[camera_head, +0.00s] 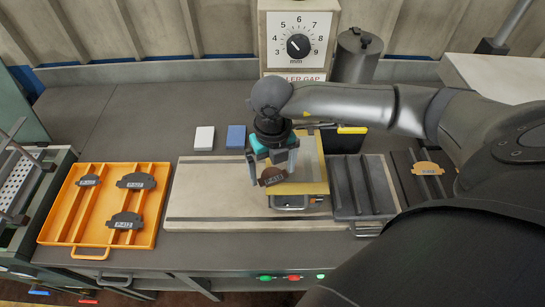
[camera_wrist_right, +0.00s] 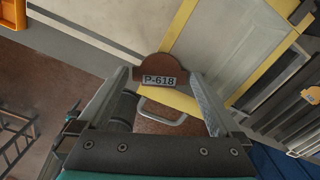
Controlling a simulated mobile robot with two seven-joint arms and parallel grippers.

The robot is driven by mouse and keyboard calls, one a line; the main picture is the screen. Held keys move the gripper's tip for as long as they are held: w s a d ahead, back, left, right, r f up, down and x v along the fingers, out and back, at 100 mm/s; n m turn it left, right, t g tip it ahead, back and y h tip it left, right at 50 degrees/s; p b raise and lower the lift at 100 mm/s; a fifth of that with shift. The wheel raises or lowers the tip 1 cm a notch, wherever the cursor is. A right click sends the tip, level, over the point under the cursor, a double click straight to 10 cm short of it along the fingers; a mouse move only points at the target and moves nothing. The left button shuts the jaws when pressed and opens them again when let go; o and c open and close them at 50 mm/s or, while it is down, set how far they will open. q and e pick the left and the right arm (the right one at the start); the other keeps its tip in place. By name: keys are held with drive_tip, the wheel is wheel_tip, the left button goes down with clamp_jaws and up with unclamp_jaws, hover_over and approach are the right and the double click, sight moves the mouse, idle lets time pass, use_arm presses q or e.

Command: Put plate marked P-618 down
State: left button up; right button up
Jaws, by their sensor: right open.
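The plate marked P-618 (camera_head: 272,177) is a small reddish-brown plate with a rounded edge. In the wrist view the plate sits between the fingertips of the gripper (camera_wrist_right: 157,74). I cannot tell whether a finger touches it. My left gripper is not in view.
An orange tray (camera_head: 148,240) with several dark labelled plates is at the left. A dark ribbed tray (camera_head: 343,187) and an orange-brown plate (camera_head: 428,168) are to the right. A white block (camera_head: 204,138), a blue block (camera_head: 236,137) and a gap dial (camera_head: 298,45) stand behind.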

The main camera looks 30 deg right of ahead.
sight(273, 177)
drive_tip(key=shift+f, duration=0.15)
idle(0.3)
drive_tip(key=shift+c, duration=0.4)
drive_tip(key=c, duration=1.2)
wheel_tip(273, 177, up, 20)
drive_tip(key=shift+r+b, duration=0.2)
drive_tip(key=shift+b, duration=0.1)
